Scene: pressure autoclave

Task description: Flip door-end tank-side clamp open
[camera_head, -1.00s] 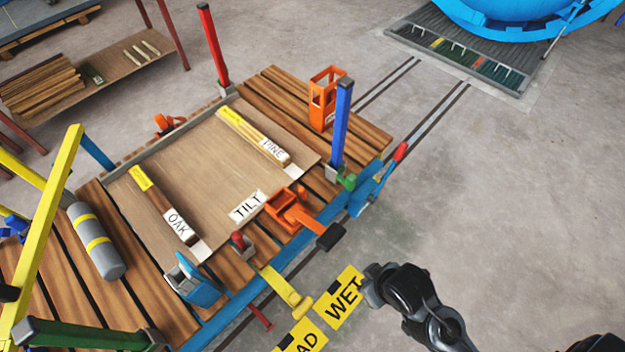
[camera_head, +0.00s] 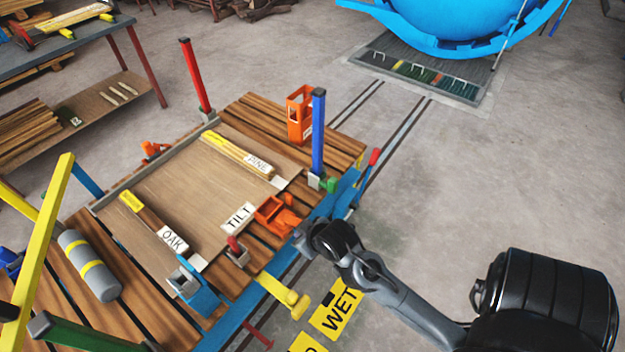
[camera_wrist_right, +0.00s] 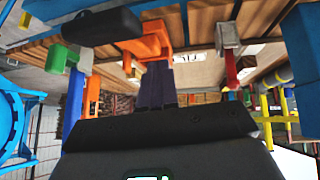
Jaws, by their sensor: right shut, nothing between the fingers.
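An orange clamp (camera_head: 277,215) sits on the near long edge of the plank-topped cart, beside the TILT label. It also shows in the wrist view (camera_wrist_right: 150,42), with a black grip pad (camera_wrist_right: 88,28) beside it. My right gripper (camera_head: 303,238) is at the cart's near edge, right by this clamp and overlapping its handle end in the head view. In the wrist view the right fingers (camera_wrist_right: 157,82) are together and empty, directly in front of the orange clamp. Whether they touch it I cannot tell. A blue clamp (camera_head: 196,291) stands farther left on the same edge. My left gripper is not in view.
A blue post (camera_head: 318,135) and an orange box-shaped holder (camera_head: 299,115) stand right of the clamp. The blue tank (camera_head: 450,25) is beyond.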

